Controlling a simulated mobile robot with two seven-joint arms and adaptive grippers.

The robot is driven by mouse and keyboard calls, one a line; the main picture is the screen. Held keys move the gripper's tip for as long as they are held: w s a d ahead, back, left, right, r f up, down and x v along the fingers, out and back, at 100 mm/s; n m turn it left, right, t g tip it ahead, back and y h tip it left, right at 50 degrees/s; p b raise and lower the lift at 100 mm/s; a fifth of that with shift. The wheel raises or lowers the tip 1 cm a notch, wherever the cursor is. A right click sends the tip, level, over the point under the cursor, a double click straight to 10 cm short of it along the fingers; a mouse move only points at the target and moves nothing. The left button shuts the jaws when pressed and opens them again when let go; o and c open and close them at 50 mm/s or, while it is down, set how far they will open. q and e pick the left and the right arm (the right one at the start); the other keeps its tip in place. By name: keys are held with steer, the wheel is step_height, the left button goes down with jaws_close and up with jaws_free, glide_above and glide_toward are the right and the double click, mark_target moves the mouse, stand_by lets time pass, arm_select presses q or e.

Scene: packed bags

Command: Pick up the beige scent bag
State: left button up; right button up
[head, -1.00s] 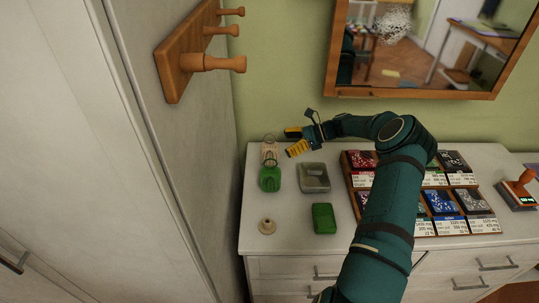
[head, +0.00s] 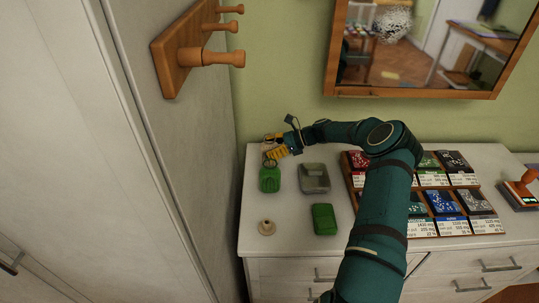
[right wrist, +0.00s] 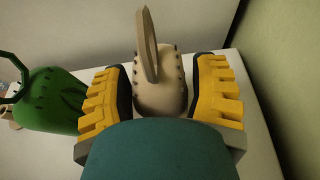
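The beige scent bag (right wrist: 160,92) stands between the two yellow fingers of my right gripper (right wrist: 163,95) in the right wrist view, its loop handle pointing up the picture. A small dark gap seems to remain beside the bag, and the fingers are apart. In the head view my right gripper (head: 277,147) is at the back left of the white dresser and hides most of the bag. The green scent bag (head: 270,179) stands just in front of it; it also shows at left in the right wrist view (right wrist: 52,100). My left gripper is out of view.
A wooden display (head: 425,231) of colored packets stands right. Wooden wall pegs (head: 210,58) jut out at upper left.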

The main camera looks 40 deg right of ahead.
steer(key=c, duration=0.7)
steer(key=shift+c, duration=0.2)
steer(key=shift+r, duration=0.15)
steer(key=shift+s+r, duration=0.15)
steer(key=shift+r, duration=0.05)
step_height(320, 180, up, 7)
steer(key=shift+f+p, duration=0.1)
steer(key=shift+p, duration=0.95)
steer(key=s+d+p, duration=0.1)
steer(key=s+p, duration=0.1)
steer(key=s, duration=1.7)
steer(key=shift+s+d+f, duration=0.25)
steer(key=shift+s+d, duration=0.1)
